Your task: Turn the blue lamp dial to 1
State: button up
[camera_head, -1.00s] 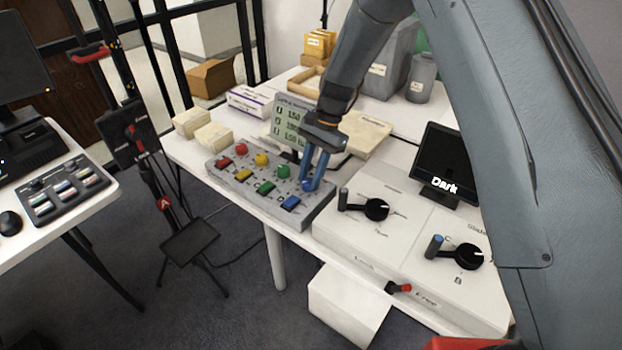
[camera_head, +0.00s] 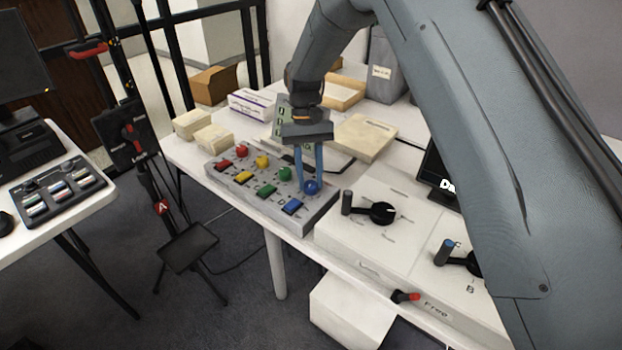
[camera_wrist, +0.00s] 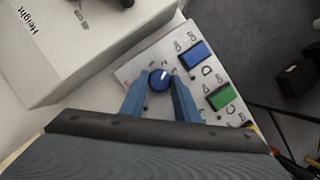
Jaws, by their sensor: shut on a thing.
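The blue dial (camera_head: 311,187) is a round knob at the right end of the grey control panel (camera_head: 323,211). It also shows in the wrist view (camera_wrist: 159,79) with a white pointer mark on its top. My gripper (camera_head: 309,184) reaches down from above with its blue fingers on either side of the dial, shut on it. In the wrist view the fingertips (camera_wrist: 160,82) flank the dial. A blue button (camera_head: 292,205) sits in front of the dial.
Green (camera_head: 284,173), yellow (camera_head: 262,161) and red (camera_head: 241,150) dials stand along the panel, each with a button in front. A white box with a black lever (camera_head: 378,212) stands close on the right. A display (camera_head: 286,118), partly hidden by my arm, is behind the panel.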

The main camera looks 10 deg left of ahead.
jog(key=n+h, duration=0.1)
jog(key=n, duration=0.1)
jog(key=n+t+h, duration=0.1)
jog(key=n, duration=0.2)
jog(key=shift+s+a+n, duration=0.1)
jog(key=shift+s+n, duration=0.1)
jog(key=shift+n, duration=0.1)
jog(key=n+t, duration=0.1)
jog(key=n, duration=0.1)
jog(key=n+h, duration=0.1)
jog(key=n, duration=0.2)
jog(key=shift+s+t+p, duration=0.15)
jog(key=shift+t+p, duration=0.15)
jog(key=shift+t, duration=0.1)
jog(key=shift+n, duration=0.3)
jog(key=o, duration=1)
jog(key=shift+a, duration=0.1)
jog(key=b+v, duration=0.1)
jog(key=v, duration=0.6)
jog(key=shift+a+r+b, duration=0.15)
jog(key=shift+r+b, duration=0.2)
